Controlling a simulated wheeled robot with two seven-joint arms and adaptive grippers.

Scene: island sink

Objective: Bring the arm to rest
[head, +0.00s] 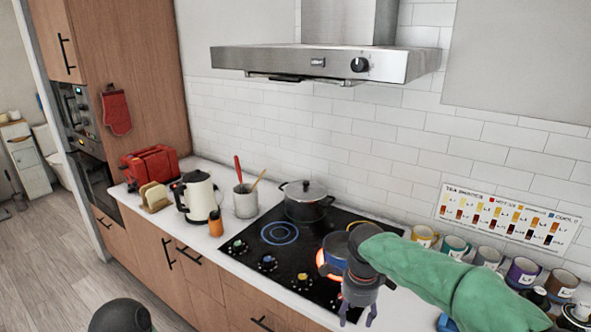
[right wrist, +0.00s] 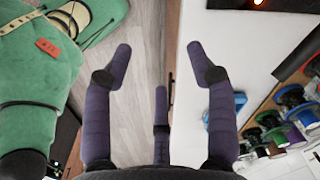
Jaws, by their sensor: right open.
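My right arm, in a green sleeve, comes in from the right in the head view and reaches over the counter. Its gripper (head: 358,314) points down at the front edge of the black cooktop (head: 262,250) and hides part of it. In the right wrist view the purple fingers of the right gripper (right wrist: 160,58) are spread apart with nothing between them. Below them are the wooden floor (right wrist: 145,35) and the pale counter (right wrist: 220,50). My left gripper does not show in the head view.
A dark pot (head: 305,207) stands at the back of the cooktop, and a burner glows orange beside my gripper. A white kettle (head: 198,195), a utensil crock (head: 245,202) and a red toaster (head: 150,165) stand left. Several mugs (head: 523,272) line the right wall.

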